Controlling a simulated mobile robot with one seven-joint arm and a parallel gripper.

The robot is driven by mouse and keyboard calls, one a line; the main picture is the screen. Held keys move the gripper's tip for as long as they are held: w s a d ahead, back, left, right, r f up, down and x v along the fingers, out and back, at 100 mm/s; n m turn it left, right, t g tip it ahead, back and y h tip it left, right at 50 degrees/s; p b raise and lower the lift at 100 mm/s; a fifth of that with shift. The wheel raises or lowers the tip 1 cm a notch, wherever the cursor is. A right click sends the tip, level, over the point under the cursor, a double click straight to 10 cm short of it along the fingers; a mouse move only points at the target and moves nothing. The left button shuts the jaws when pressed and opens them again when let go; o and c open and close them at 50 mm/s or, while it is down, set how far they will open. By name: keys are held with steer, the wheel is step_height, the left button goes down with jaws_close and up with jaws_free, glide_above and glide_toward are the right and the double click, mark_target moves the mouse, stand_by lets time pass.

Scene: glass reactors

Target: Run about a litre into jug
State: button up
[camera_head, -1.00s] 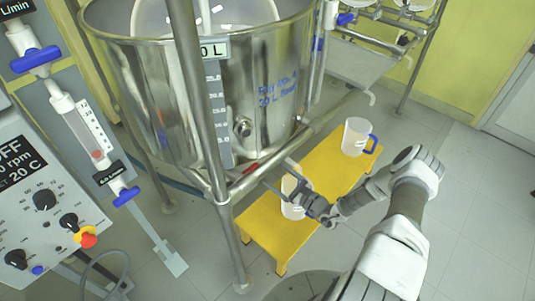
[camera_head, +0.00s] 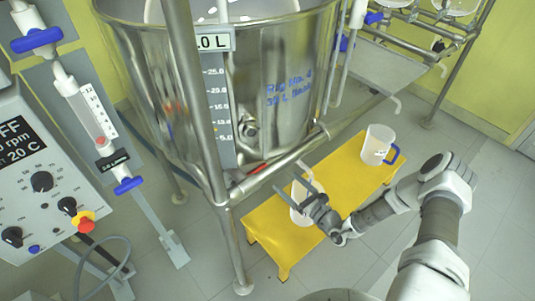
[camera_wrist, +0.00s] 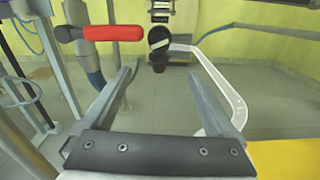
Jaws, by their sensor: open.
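A pale jug (camera_head: 378,146) with a blue handle stands upright at the far right end of a yellow bench (camera_head: 345,172). A second pale jug (camera_head: 298,216) is near the bench's left part, partly hidden behind my gripper (camera_head: 284,177). My gripper is open, its fingers pointing left toward the steel vessel's (camera_head: 290,95) underside. In the wrist view a red lever handle (camera_wrist: 112,33) lies beyond the left finger of my gripper (camera_wrist: 163,75). It also shows as a small red bar (camera_head: 256,169) under the vessel. A white curved edge, perhaps the near jug's, passes by the right finger. Nothing is clearly gripped.
A metal frame post (camera_head: 232,250) stands left of the bench, with a rail above the bench's left end. A control box (camera_head: 40,190) and a flow meter with blue taps (camera_head: 90,115) are at the left. Grey floor is open at the right.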

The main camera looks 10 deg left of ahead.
steer(key=b+x, duration=0.4)
steer(key=x, duration=1.3)
steer(key=shift+a, duration=0.15)
steer(key=shift+w, duration=0.1)
steer(key=c, duration=1.4)
steer(key=shift+n, duration=0.4)
steer(key=shift+n+p, duration=4.05)
steer(key=shift+n, duration=4.65)
